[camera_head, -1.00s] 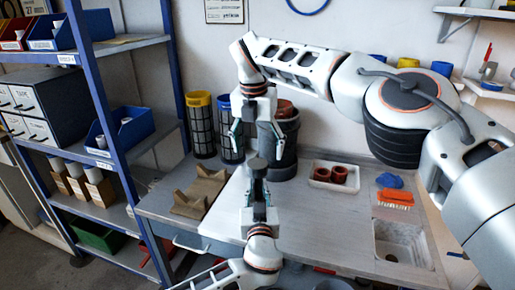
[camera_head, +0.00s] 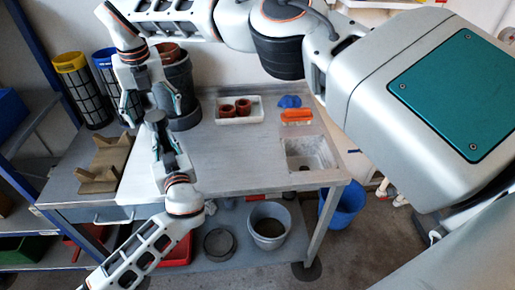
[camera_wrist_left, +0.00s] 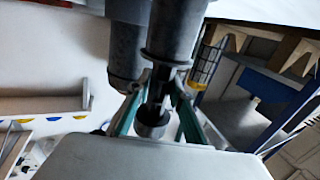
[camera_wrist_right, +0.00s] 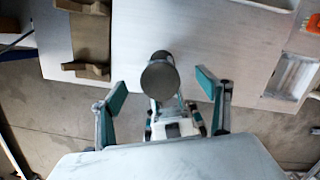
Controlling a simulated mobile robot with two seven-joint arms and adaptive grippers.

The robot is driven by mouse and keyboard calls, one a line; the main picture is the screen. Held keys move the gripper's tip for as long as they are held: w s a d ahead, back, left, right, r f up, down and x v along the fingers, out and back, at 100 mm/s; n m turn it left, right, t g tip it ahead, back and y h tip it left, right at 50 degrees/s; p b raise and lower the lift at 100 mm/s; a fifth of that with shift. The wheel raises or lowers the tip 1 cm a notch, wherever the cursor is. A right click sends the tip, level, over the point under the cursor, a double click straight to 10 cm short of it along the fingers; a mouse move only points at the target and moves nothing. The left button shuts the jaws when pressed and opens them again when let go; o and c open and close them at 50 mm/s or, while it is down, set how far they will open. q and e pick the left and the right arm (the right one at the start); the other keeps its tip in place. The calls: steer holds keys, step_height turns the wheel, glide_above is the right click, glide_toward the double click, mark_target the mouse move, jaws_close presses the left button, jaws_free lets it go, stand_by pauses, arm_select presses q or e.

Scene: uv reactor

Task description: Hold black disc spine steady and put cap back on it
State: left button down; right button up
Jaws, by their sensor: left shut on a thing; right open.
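The black disc spine (camera_head: 156,118) is a dark, short cylinder held upright by my left gripper (camera_head: 158,135), which is shut on it. In the left wrist view dark cylindrical parts (camera_wrist_left: 178,30) stand in line with the jaws (camera_wrist_left: 155,118). My right gripper (camera_head: 152,106) is open above, its teal fingers on either side of the spine's top. In the right wrist view the spine's round dark end (camera_wrist_right: 160,77) lies between the open fingers (camera_wrist_right: 160,92), touching neither. I cannot identify a separate cap.
A wooden cradle (camera_head: 105,160) lies left on the bench (camera_head: 240,165). A white tray (camera_head: 238,118) holds red-brown cups, near an orange brush (camera_head: 296,115) and a sink (camera_head: 308,153). The middle bench is clear.

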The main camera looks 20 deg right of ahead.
mark_target(161, 133)
steer(key=n, duration=0.4)
steer(key=shift+y, duration=0.4)
steer(key=n, duration=0.5)
steer(key=shift+g+y, duration=0.3)
step_height(161, 133, up, 8)
steer(key=shift+f, duration=0.1)
arm_select(q)
steer(key=shift+r, duration=0.15)
arm_select(e)
steer(key=shift+s+d+f+n, duration=0.15)
steer(key=shift+d+f+n, duration=0.25)
steer(key=shift+d+f, duration=0.1)
arm_select(q)
steer(key=shift+w+r+p, duration=0.1)
steer(key=shift+r+p, duration=0.2)
steer(key=shift+r, duration=0.65)
steer(key=shift+r+p, duration=0.75)
steer(key=shift+r, duration=0.05)
arm_select(e)
steer(key=s+d+f+n+g, duration=0.1)
steer(key=s+d+f+n, duration=0.5)
steer(key=s+d+n, duration=0.3)
steer(key=s+d+f+n+g, duration=0.2)
steer(key=s+d+f+n, duration=0.3)
steer(key=s+d+n, duration=0.5)
steer(key=shift+d+f+n+h, duration=0.4)
steer(key=shift+d+n, duration=0.2)
steer(key=shift+n, duration=0.9)
